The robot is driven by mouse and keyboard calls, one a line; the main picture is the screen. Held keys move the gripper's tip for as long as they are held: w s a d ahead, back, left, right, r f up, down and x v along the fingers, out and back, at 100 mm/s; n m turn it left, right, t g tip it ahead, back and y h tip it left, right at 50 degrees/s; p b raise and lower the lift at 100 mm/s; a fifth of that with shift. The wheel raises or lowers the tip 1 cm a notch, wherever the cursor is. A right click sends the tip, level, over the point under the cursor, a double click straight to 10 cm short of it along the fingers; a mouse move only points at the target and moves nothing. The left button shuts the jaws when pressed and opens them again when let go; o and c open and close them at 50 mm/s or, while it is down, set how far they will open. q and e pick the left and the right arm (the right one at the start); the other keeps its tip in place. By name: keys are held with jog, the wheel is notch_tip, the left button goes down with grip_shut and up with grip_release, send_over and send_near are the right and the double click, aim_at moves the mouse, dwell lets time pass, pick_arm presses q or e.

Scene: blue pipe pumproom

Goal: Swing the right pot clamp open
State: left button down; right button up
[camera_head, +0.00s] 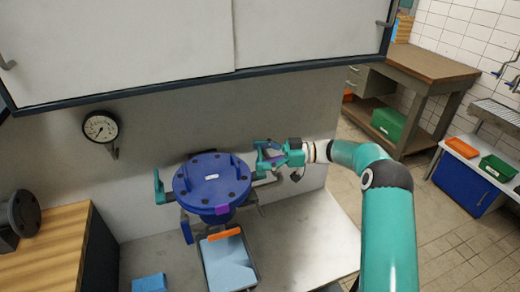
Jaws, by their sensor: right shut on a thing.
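The blue pot (212,182) stands upright on the bench, its round bolted lid on top. A teal clamp (158,187) stands at the pot's left side. The right pot clamp (258,174) is at the pot's right rim, largely hidden by my right gripper (264,158). That gripper reaches in from the right and is shut on the clamp. How far the clamp is swung cannot be told. My left gripper is not in view.
A grey-blue tray (229,265) with an orange piece (224,234) at its back edge lies in front of the pot. A pressure gauge (100,127) is on the wall behind. A white cabinet (120,45) hangs above. The bench is clear at the right.

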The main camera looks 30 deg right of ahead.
jog(key=shift+r+n+g+y, duration=0.1)
jog(key=shift+n+g+y, duration=0.3)
jog(key=shift+n+g, duration=0.45)
jog(key=shift+w+n+g+y+p, duration=0.1)
jog(key=shift+n+g+y+p, duration=0.3)
jog(key=shift+g, duration=0.65)
jog(key=shift+r+n+g, duration=0.15)
jog(key=shift+n+g, duration=0.3)
jog(key=shift+g, duration=0.05)
jog(key=o, duration=0.9)
jog(key=shift+f+m+t, duration=0.2)
jog(key=shift+m+t, duration=0.6)
jog(key=shift+t, duration=0.1)
